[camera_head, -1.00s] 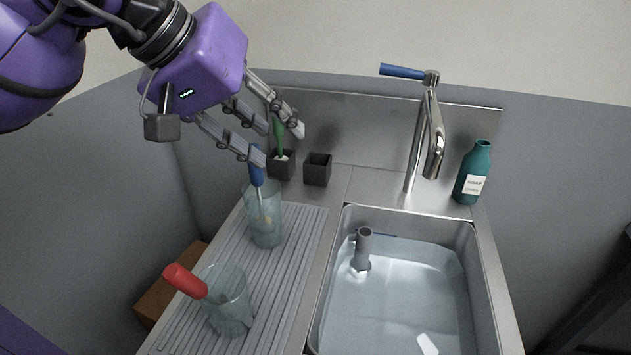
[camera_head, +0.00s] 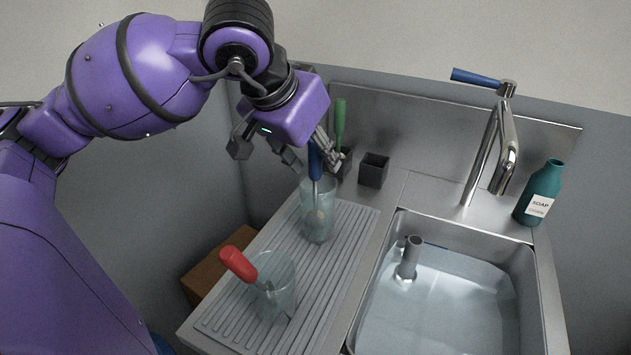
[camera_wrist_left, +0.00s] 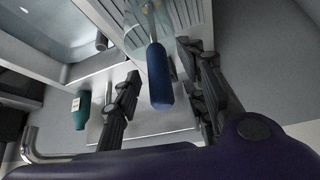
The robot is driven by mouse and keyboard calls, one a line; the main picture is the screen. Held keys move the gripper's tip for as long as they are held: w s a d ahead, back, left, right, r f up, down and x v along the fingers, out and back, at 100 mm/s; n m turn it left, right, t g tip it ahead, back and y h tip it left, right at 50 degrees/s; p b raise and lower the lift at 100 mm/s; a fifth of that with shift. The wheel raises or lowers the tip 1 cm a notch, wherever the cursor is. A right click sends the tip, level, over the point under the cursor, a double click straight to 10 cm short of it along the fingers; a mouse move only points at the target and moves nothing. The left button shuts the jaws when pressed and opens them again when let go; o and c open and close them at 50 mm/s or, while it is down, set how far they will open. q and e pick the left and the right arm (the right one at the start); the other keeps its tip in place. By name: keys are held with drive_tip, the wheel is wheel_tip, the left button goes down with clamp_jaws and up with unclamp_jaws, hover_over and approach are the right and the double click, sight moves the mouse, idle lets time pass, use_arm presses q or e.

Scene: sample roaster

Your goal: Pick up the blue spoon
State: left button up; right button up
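The blue spoon (camera_head: 315,163) stands handle up in a clear glass (camera_head: 318,220) on the ribbed drainboard. Its blue handle (camera_wrist_left: 158,78) lies between the two fingers of my left gripper (camera_wrist_left: 160,90) in the left wrist view, with gaps on both sides. My left gripper (camera_head: 312,160) is open around the top of the handle in the head view, coming from above and behind. Part of the handle's top is hidden by the gripper. My right gripper is in neither view.
A red-handled utensil (camera_head: 238,264) leans in a second glass (camera_head: 274,290) nearer on the drainboard. A green-handled utensil (camera_head: 340,125) stands in a dark square holder behind; an empty dark holder (camera_head: 374,171) is beside it. The water-filled sink, faucet (camera_head: 503,150) and soap bottle (camera_head: 540,192) are right.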

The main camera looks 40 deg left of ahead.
use_arm(q)
clamp_jaws()
drive_tip(key=shift+r, duration=0.1)
idle(0.3)
